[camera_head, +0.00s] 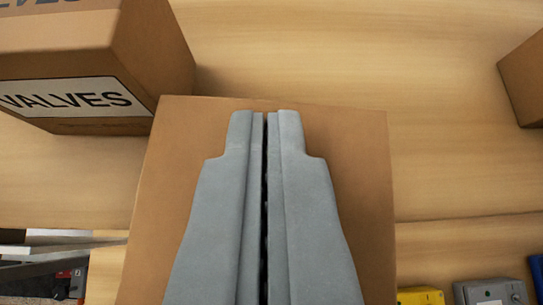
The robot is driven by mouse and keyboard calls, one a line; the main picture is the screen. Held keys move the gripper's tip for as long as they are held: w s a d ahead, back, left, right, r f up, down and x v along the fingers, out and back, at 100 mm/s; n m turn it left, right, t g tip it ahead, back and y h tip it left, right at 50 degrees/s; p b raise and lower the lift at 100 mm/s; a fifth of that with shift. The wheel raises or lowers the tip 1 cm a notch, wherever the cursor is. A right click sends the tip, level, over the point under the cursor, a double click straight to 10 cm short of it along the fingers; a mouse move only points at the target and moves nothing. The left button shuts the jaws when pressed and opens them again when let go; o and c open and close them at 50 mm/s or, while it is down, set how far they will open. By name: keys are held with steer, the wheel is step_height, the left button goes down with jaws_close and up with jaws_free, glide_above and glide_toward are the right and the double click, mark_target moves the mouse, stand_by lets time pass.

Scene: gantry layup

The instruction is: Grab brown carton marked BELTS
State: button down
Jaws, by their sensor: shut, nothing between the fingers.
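A plain brown carton (358,170) fills the lower middle of the view, below or behind my gripper. No label shows on the part of it in sight, so I cannot tell whether it is marked BELTS. My gripper (265,115) is shut and empty, its grey fingers side by side in front of the carton face. Its tips lie near the carton's upper edge in the picture. I cannot tell whether they touch it. The fingers hide the middle of the carton.
A brown carton marked VALVES (75,98) stands close by at the upper left. Part of another brown carton (525,85) shows at the right edge. Light wooden surface (450,140) is bare between them. Yellow (420,296) and grey (490,292) objects lie at the lower right.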

steer(key=shift+w+a+r, duration=0.15)
steer(key=shift+r, duration=0.1)
steer(key=shift+w+d, duration=0.1)
steer(key=shift+d, duration=0.1)
